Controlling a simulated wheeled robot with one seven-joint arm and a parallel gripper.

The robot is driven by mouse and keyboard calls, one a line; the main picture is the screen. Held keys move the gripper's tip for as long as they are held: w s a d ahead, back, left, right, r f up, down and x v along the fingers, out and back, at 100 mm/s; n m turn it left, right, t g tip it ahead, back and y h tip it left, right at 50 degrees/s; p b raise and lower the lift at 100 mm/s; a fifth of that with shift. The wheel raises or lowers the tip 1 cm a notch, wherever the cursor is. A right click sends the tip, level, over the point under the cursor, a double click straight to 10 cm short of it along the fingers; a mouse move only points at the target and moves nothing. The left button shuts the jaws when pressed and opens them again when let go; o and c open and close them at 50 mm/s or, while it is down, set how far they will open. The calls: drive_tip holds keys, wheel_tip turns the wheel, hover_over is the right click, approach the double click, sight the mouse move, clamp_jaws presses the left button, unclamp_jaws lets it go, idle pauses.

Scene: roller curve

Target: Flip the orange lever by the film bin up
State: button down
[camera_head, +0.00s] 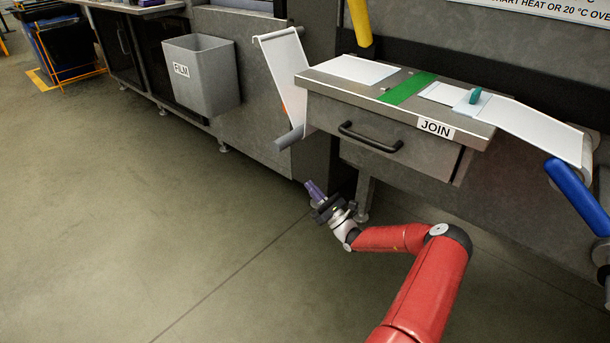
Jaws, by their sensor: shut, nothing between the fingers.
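The grey film bin (212,85), labelled FILM, hangs on the machine front at the upper left. A small bit of orange (285,109) shows at the left edge of the hanging white web, right of the bin. It may be part of the orange lever; most of it is hidden and I cannot tell its position. My gripper (312,188) is shut and empty, with purple fingers pointing up and left. It is below the white web and the grey roller, apart from the bin and the orange bit.
A JOIN table (318,88) with a drawer and black handle (370,137) juts out above my arm. A white web (285,75) and grey roller (289,138) hang at its left. A blue roller (577,195) is at the right. The floor at left is clear.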

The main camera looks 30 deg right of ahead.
drive_tip(key=s+r+p+x, duration=0.1)
drive_tip(key=r+x, duration=0.1)
drive_tip(key=x, duration=0.9)
drive_tip(key=shift+r, duration=0.3)
drive_tip(key=shift+d, duration=0.15)
